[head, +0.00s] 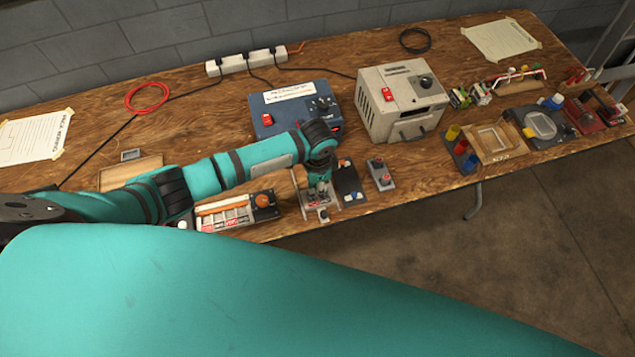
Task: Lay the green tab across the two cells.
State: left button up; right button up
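My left arm reaches in from the left, and my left gripper (320,187) points down over a small light-coloured fixture (333,208) near the table's front edge. The gripper covers much of that fixture. I cannot tell whether its fingers are open, or whether they hold anything. I cannot make out a green tab. I also cannot make out the two cells for certain; they may be in the fixture under the gripper. My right gripper is not in view.
A blue box (262,121) and a beige machine (402,102) stand behind the gripper. A grey box with red buttons (381,174) stands to its right. A tray with an orange knob (225,214) lies to its left.

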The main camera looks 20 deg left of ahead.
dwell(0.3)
pick_arm(q)
jog(key=shift+f, duration=0.3)
dwell(0.3)
jog(key=o, duration=0.8)
jog(key=shift+r, duration=0.1)
notch_tip(320, 180, up, 4)
jog(key=p, duration=0.4)
jog(key=shift+r+p, duration=1.45)
jog(key=shift+p, duration=0.2)
